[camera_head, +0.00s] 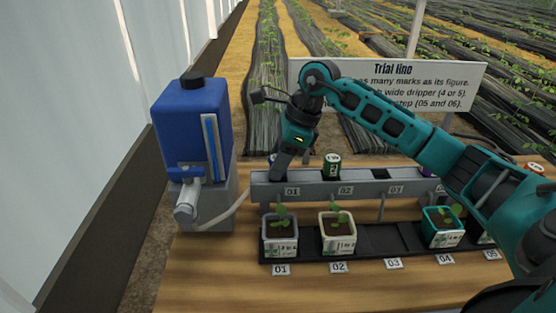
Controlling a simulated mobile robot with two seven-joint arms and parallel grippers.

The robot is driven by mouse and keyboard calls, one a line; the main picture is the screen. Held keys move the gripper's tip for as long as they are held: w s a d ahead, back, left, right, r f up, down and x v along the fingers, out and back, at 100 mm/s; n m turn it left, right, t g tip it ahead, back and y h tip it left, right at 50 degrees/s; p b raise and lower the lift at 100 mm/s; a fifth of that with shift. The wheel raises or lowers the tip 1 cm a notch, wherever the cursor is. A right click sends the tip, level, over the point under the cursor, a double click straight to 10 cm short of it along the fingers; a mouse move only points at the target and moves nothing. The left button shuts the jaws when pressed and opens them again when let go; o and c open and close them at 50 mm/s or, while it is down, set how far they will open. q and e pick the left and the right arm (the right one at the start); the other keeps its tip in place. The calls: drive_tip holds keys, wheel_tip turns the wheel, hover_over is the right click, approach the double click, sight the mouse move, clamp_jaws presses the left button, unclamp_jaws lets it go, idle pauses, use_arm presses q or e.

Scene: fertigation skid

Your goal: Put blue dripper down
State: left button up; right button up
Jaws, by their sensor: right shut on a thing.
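My right gripper (281,174) reaches down to the grey manifold rail (365,187) at the slot marked 01, at its left end. It is shut on the blue dripper, which the fingers and wrist hide almost wholly. I cannot tell how deep the dripper sits in slot 01. A green dripper with a white label (332,166) stands upright in slot 02. Slot 03 looks like an empty dark opening. A purple dripper (427,172) shows partly behind my right arm near slot 04. My left gripper is out of view.
A blue tank (186,130) with a grey pump and hose stands left of the rail. Potted seedlings (280,234) (338,233) (442,227) sit in a black tray (385,241) before it. A sign (390,85) stands behind. The wooden bench front (330,290) is clear.

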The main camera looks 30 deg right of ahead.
drive_tip(key=o, duration=1)
drive_tip(key=shift+f, duration=0.1)
drive_tip(key=shift+r, duration=0.3)
drive_tip(key=p+v, duration=0.1)
drive_tip(key=v, duration=1)
drive_tip(key=shift+s+d+r, duration=0.15)
drive_tip(key=shift+d+r, duration=0.05)
drive_tip(key=shift+r, duration=0.1)
